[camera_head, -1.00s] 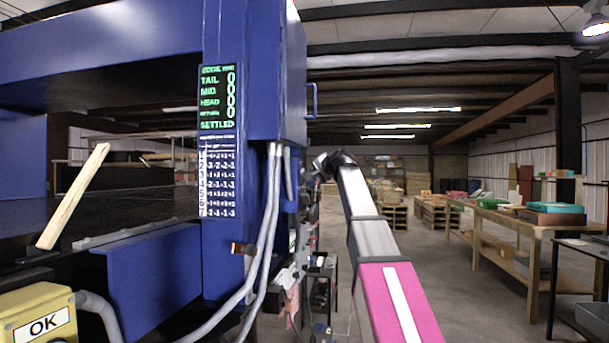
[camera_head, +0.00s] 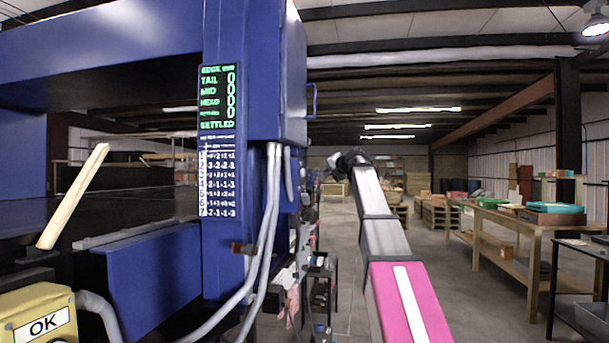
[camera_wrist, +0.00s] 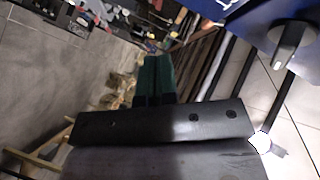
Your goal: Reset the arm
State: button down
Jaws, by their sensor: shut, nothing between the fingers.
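My gripper shows in the wrist view (camera_wrist: 155,78), its two green fingers together with nothing between them. It is over open floor, apart from any object. In the head view my arm reaches forward in the right half, with its pink and white link nearest. Its dark far end is to the right of the blue machine, and the fingers cannot be made out there.
The blue detector frame (camera_head: 240,100) with a green-lit display (camera_head: 218,97) fills the left, above a dark conveyor (camera_head: 140,212). Grey conduits (camera_head: 268,240) run down it. A yellow OK box (camera_head: 40,315) is at lower left. Wooden tables (camera_head: 500,222) stand right; floor between is clear.

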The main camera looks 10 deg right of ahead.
jog(key=shift+f, duration=0.1)
dwell(0.4)
jog(key=s+a+f+n+g+h, duration=0.1)
jog(key=s+f+g, duration=0.15)
jog(key=f, duration=1.15)
jog(key=s+a+f+g+h, duration=0.1)
jog(key=s+f+g, duration=0.15)
jog(key=f, duration=1.25)
jog(key=s+a+f+n+g+h, duration=0.1)
jog(key=s+f, duration=0.2)
jog(key=f, duration=1.1)
jog(key=s+f+n+g+h, duration=0.4)
jog(key=s+f+g, duration=0.3)
jog(key=s+f, duration=2.1)
notch_tip(320, 180, down, 4)
jog(key=shift+s+d+r+g, duration=0.2)
jog(key=shift+s+d+g, duration=0.1)
jog(key=shift+d, duration=0.15)
